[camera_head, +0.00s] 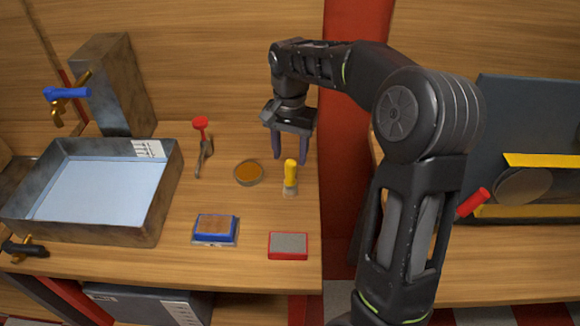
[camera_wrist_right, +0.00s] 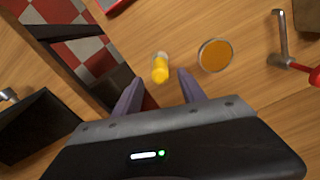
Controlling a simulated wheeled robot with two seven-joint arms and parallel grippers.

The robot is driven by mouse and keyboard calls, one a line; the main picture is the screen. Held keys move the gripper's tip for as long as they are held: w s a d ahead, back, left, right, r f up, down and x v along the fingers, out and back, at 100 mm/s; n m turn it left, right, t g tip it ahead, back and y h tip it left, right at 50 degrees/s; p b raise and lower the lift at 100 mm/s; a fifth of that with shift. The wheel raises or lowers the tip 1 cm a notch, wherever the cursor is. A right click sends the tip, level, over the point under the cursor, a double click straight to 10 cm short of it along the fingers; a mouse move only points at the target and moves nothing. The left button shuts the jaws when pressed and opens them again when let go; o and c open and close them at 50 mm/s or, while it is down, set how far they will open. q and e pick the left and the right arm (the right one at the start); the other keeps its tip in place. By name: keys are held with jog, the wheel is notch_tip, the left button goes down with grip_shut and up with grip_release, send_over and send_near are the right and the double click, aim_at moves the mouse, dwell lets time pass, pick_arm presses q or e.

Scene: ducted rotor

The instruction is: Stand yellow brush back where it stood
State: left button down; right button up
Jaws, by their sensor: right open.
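The yellow brush (camera_head: 290,175) stands upright on the wooden bench, yellow handle up and pale bristle end down, near the bench's right edge. It also shows in the right wrist view (camera_wrist_right: 160,68), beyond the fingertips. My right gripper (camera_head: 290,158) is open, with its fingers pointing down, and appears behind and above the brush in the head view. My left gripper is not in view.
A round tin of orange-brown stuff (camera_head: 248,173) sits left of the brush. A blue-framed block (camera_head: 215,228) and a red-framed grey pad (camera_head: 288,245) lie in front. A red-handled tool (camera_head: 201,145) and a metal water tray (camera_head: 155,205) are further left.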

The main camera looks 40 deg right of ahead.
notch_tip(320, 180, up, 4)
jog(key=shift+r, duration=0.25)
dwell(0.8)
